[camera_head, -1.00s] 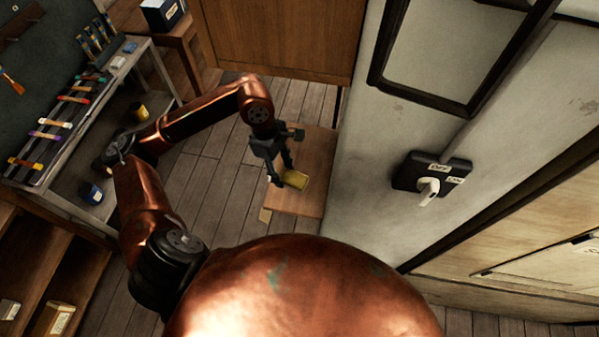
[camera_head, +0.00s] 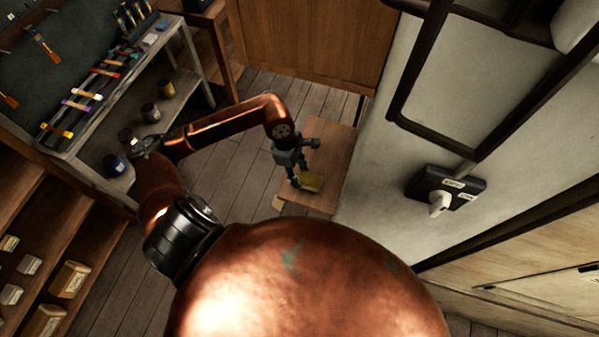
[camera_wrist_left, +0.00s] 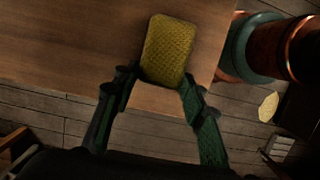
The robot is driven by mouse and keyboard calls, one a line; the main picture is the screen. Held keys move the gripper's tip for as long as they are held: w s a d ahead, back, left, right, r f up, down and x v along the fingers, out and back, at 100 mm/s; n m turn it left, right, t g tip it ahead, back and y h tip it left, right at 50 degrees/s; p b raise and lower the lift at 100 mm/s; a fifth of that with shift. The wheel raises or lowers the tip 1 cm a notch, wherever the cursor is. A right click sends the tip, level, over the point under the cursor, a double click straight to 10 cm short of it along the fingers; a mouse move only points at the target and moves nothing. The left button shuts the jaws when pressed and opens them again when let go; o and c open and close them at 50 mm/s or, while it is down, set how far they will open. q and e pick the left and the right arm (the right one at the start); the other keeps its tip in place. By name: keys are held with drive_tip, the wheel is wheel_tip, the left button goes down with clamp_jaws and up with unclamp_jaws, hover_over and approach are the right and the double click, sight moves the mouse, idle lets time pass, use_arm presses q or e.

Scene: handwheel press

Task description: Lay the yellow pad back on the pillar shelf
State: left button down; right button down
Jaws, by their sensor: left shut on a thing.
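The yellow pad (camera_head: 311,182) is a textured, rounded rectangle. My left gripper (camera_head: 300,183) is shut on one end of it, with the fingers pointing down. The pad is over the wooden pillar shelf (camera_head: 331,148), near its front end. In the left wrist view, the pad (camera_wrist_left: 167,45) sticks out beyond the fingertips (camera_wrist_left: 157,80) and lies within the shelf's outline (camera_wrist_left: 65,40), close to one corner. I cannot tell whether it touches the shelf top. My right gripper is not in view.
A pale wall beside the shelf carries a black switch box (camera_head: 443,190) with a white handle. A workbench (camera_head: 178,88) with tools and tins stands at the left. A pale yellow piece (camera_wrist_left: 268,106) is low at the right in the wrist view. Plank floor lies between.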

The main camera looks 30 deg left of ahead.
use_arm(q)
drive_tip(key=shift+f, duration=0.1)
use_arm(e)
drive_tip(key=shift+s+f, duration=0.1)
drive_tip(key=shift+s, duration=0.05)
use_arm(q)
drive_tip(key=shift+f, duration=0.1)
drive_tip(key=c, duration=1.2)
unclamp_jaws()
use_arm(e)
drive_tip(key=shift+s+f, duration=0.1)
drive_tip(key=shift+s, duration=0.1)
use_arm(q)
drive_tip(key=shift+r, duration=0.35)
drive_tip(key=shift+b+v, duration=1.4)
drive_tip(key=shift+v, duration=4.45)
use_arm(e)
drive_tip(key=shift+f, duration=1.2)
